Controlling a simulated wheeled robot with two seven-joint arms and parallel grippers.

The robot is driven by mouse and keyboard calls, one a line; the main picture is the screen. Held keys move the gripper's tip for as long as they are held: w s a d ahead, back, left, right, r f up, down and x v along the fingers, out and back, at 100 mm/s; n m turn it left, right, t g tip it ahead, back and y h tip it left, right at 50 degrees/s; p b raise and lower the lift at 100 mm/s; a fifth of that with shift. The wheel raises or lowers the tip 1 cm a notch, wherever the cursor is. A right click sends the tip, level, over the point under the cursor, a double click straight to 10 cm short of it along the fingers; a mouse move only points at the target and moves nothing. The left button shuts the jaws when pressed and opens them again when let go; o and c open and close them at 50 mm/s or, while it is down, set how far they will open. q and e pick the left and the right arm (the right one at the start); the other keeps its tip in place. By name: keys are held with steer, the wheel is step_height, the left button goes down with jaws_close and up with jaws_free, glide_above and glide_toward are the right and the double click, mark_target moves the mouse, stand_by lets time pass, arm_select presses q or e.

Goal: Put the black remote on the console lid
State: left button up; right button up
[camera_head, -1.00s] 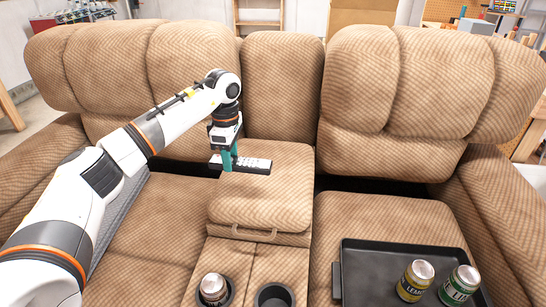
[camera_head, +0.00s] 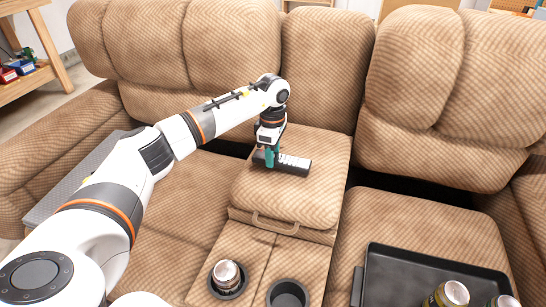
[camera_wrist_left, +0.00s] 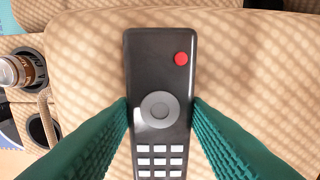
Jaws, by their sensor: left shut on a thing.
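The black remote (camera_head: 294,164) has a red button, a grey ring and pale keys, which show in the left wrist view (camera_wrist_left: 161,75). My left gripper (camera_head: 271,158) is shut on it, with a teal finger on each long side (camera_wrist_left: 161,118). The remote lies level, over the back part of the console lid (camera_head: 290,195), the tan padded top in the middle of the sofa. I cannot tell whether the remote touches the lid or is just above it. My right gripper is not in view.
A can (camera_head: 227,275) stands in the left cup holder; the right cup holder (camera_head: 287,294) is empty. A black tray (camera_head: 420,264) with cans (camera_head: 452,294) lies on the right seat. A grey flat item (camera_head: 75,180) is on the left. The lid's front is clear.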

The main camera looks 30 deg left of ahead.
arm_select(q)
steer(key=shift+f, duration=0.5)
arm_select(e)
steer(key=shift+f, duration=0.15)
arm_select(q)
steer(key=shift+f, duration=0.15)
steer(key=o, duration=1)
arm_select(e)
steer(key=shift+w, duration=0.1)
arm_select(q)
step_height(320, 180, up, 10)
steer(key=shift+p, duration=1.05)
steer(key=shift+r, duration=1.2)
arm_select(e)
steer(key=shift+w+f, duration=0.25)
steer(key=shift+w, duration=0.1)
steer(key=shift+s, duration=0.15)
